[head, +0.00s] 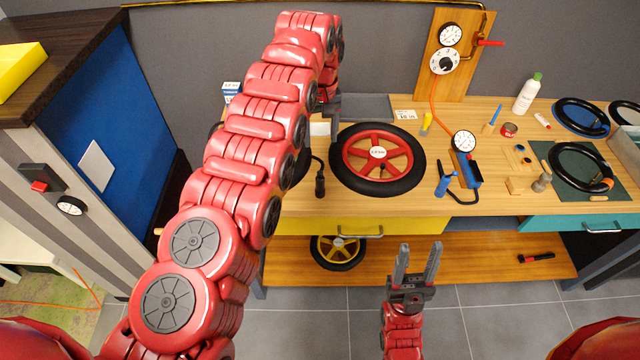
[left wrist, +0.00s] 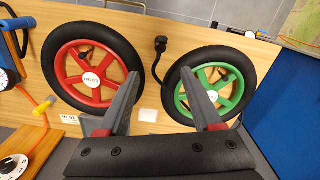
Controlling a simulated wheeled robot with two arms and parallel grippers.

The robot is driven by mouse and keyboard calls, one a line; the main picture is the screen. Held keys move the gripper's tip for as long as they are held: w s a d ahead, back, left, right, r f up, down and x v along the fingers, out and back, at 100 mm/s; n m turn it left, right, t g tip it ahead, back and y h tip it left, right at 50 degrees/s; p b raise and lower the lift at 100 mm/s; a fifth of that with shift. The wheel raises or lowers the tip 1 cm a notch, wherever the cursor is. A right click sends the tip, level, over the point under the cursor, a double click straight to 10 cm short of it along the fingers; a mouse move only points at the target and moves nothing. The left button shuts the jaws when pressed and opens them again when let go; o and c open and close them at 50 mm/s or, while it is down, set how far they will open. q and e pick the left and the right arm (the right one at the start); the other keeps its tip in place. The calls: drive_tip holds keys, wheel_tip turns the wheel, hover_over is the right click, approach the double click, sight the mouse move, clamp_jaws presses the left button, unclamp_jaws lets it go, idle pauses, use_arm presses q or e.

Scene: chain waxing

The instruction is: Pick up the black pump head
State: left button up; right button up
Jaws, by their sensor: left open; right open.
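The black pump head (head: 320,186) lies on the wooden bench near its front edge, left of the red-rimmed wheel, with a thin black hose curving back from it. In the left wrist view the pump head (left wrist: 161,44) shows between the red and green wheels, beyond my open fingertips. My left gripper (head: 333,128) is above the back of the bench, pointing down, empty and apart from the pump head; its fingers (left wrist: 160,76) are spread in the left wrist view. My right gripper (head: 419,252) is open and empty, low in front of the bench.
The red-rimmed wheel (head: 412,150) and the green-rimmed wheel (left wrist: 258,60) flank the pump head. My left arm hides part of the bench in the head view. A blue pump (head: 447,180) and small tools lie further right. A yellow drawer (head: 290,226) is below.

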use_arm(q)
drive_tip(key=b, duration=0.9)
hover_over(320, 179)
drive_tip(key=f, duration=0.6)
drive_tip(key=w+f, duration=0.1)
drive_tip(key=f, duration=0.3)
drive_tip(key=shift+d, duration=0.1)
drive_tip(key=shift+f, duration=0.15)
drive_tip(key=shift+f+p, duration=0.35)
drive_tip(key=shift+f, duration=0.4)
drive_tip(key=shift+s+f+p, duration=0.1)
drive_tip(key=shift+f+p, duration=0.3)
drive_tip(key=shift+p, duration=0.15)
wheel_tip(320, 179, down, 3)
drive_tip(key=shift+f+p, duration=0.15)
drive_tip(key=shift+p, duration=0.75)
drive_tip(key=shift+f, duration=0.5)
clamp_jaws()
